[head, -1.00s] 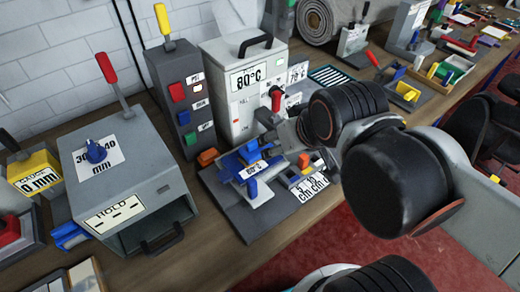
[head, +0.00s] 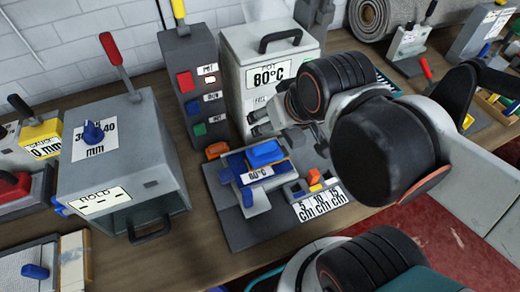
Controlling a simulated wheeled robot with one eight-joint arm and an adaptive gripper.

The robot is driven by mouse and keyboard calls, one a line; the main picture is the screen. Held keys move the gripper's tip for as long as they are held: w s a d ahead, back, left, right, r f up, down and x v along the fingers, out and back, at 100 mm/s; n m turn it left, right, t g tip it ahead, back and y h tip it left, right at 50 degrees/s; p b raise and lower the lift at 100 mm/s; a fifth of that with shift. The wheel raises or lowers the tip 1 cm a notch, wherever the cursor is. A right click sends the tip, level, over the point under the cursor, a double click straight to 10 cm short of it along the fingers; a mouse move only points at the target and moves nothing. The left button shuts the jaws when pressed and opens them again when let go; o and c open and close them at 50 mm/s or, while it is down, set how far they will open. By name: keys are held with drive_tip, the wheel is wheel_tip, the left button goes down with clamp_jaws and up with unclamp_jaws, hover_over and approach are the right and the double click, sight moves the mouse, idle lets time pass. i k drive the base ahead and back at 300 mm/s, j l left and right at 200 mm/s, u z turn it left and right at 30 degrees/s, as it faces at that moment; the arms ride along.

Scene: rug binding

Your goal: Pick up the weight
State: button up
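No object is clearly marked as the weight. A blue block (head: 265,153) lies on the small blue press (head: 236,163) labelled 80°C, on a dark grey base plate (head: 245,232); I cannot tell whether it is the weight. My gripper (head: 257,124) is above and behind this block, in front of the white 80°C pot (head: 254,102), pointing left. Its two small fingertips look apart, with nothing seen between them. My arm hides part of the pot front and the bench behind it.
A grey mold box (head: 118,165) with a red lever stands to the left, a dark control box (head: 191,62) with coloured buttons behind. An orange block (head: 216,150) and a 5/10/15 cm gauge (head: 319,205) flank the press. A rolled rug (head: 368,18) lies at the back.

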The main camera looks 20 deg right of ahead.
sight(261, 155)
drive_tip(key=k+l+u, duration=0.5)
drive_tip(key=l, duration=0.35)
drive_tip(key=k+l+u, duration=0.5)
drive_tip(key=k, duration=0.35)
drive_tip(key=l, duration=0.1)
